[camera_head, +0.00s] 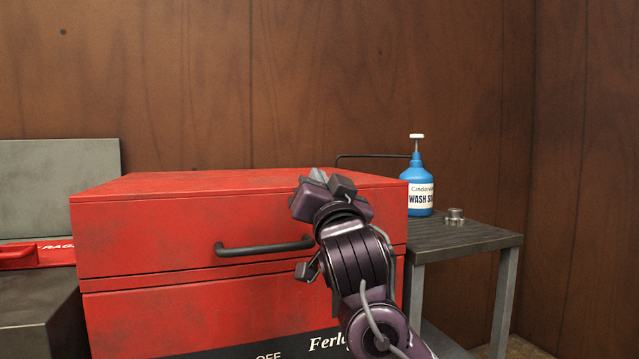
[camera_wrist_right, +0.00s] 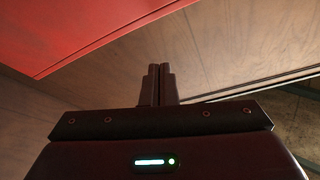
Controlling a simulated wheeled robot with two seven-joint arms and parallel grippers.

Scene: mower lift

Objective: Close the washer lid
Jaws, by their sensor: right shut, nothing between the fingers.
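The red washer (camera_head: 150,318) stands in front of me, and its red lid (camera_head: 150,234) lies level on the body, with only a narrow seam between them. A dark bar handle (camera_head: 265,247) sits on the lid's front face. My right gripper (camera_head: 318,176) is shut and empty, at the right part of the lid near its top edge. I cannot tell whether it touches the lid. In the right wrist view the shut fingers (camera_wrist_right: 157,84) point at the wood wall, with a red surface (camera_wrist_right: 80,30) at the upper left. My left gripper is out of view.
A grey side table (camera_head: 465,238) stands right of the washer. It holds a blue wash bottle (camera_head: 418,178) with a white pump and a small metal fitting (camera_head: 455,215). A grey metal unit with a red tray (camera_head: 18,256) is at the left. A wood wall (camera_head: 300,80) closes the back.

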